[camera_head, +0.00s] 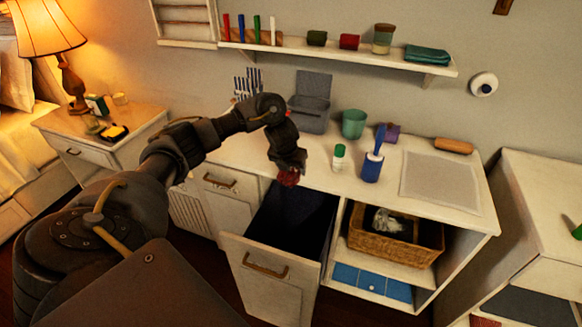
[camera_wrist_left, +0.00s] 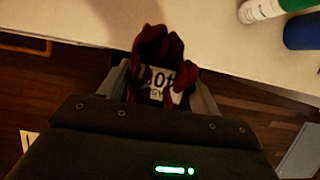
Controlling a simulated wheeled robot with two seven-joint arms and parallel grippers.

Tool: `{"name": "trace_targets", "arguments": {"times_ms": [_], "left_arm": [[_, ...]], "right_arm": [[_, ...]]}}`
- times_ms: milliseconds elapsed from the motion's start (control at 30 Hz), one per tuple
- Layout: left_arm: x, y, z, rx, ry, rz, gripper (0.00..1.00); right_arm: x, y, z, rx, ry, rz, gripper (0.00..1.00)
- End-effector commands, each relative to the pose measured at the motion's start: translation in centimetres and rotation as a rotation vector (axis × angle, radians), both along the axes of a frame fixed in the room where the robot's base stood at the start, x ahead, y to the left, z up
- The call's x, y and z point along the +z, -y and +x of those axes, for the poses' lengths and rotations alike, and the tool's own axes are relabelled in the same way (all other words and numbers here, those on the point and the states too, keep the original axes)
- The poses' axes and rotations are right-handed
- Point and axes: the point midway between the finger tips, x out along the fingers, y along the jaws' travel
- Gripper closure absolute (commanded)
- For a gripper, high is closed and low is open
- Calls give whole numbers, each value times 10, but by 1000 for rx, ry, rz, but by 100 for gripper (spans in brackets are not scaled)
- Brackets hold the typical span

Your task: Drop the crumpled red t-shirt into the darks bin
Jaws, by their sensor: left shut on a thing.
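The crumpled red t-shirt (camera_head: 289,178) hangs as a small dark red bundle from my left gripper (camera_head: 288,166). In the left wrist view the t-shirt (camera_wrist_left: 155,48) shows white print and sits between the fingers of the left gripper (camera_wrist_left: 160,88), which is shut on it. A pulled-out bin with a dark inside (camera_head: 262,283) stands open below; no label on it is readable. The t-shirt is above the counter's front edge, near the back of the bin opening, and apart from the bin. My right gripper is out of view.
A wicker basket (camera_head: 395,250) sits in the open shelf right of the bin. A closed drawer front (camera_head: 222,192) is to its left.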

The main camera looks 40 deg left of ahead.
Motion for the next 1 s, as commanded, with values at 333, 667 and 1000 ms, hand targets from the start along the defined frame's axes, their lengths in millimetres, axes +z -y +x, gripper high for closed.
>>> {"name": "trace_targets", "arguments": {"times_ms": [333,667,1000], "left_arm": [[-42,0,0,1,1,-1,60],[-42,0,0,1,0,0,35],[-42,0,0,1,0,0,11]], "right_arm": [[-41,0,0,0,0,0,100],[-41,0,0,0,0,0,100],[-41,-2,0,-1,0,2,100]]}}
